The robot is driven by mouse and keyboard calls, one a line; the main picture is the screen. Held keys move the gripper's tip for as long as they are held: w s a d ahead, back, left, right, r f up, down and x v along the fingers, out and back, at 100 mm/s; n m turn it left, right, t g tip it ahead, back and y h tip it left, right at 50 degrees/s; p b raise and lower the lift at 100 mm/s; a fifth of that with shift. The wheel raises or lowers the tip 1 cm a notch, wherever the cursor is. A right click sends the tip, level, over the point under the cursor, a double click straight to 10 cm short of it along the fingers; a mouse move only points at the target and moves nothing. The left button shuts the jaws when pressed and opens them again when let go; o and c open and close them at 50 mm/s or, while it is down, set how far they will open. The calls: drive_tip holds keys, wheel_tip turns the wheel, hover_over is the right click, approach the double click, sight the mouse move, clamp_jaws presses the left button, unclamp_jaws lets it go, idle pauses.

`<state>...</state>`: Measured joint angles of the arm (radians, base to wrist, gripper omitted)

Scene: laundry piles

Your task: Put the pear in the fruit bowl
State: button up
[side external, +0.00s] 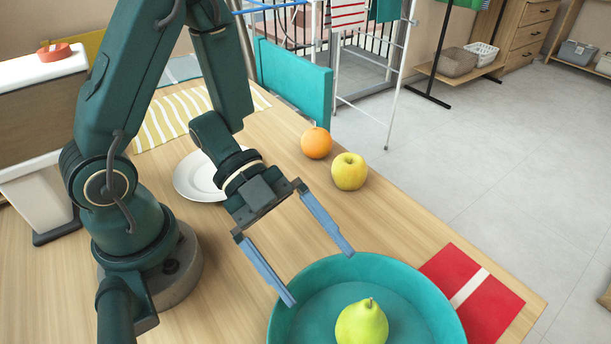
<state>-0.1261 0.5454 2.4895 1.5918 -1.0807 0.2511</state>
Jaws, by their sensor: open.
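The yellow-green pear (362,324) sits upright inside the teal fruit bowl (441,306) at the bottom of the side view. The lower part of the bowl is cut off by the picture's edge. My gripper (320,277) is open, with its two blue fingers spread wide and nothing between them. Its fingertips are at the bowl's far left rim, above and behind the pear in the picture. I cannot tell whether the fingers touch the rim.
An orange (316,142) and a yellow apple (349,171) stand on the wooden table (405,232) behind the gripper. A white plate (196,178) lies partly behind my arm. A red cloth with a pale stripe (487,311) lies right of the bowl, near the table's edge.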

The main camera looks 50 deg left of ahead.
drive_tip(key=w+a+r+n+t+y, duration=0.4)
drive_tip(key=w+a+n+y, duration=0.15)
drive_tip(key=a, duration=0.25)
drive_tip(key=w+a+r+n+t+y, duration=0.3)
drive_tip(key=w+a+n+t+y, duration=0.15)
drive_tip(key=w+a+y, duration=0.35)
drive_tip(key=s+d+r+n+g, duration=0.1)
drive_tip(key=s+n+g, duration=0.1)
drive_tip(key=s+n, duration=0.3)
drive_tip(key=s+d+r+n+g+h, duration=0.1)
drive_tip(key=s+n, duration=0.4)
drive_tip(key=s, duration=0.5)
drive_tip(key=shift+d+r+g, duration=0.25)
drive_tip(key=shift+d+g, duration=0.4)
drive_tip(key=shift+g, duration=0.3)
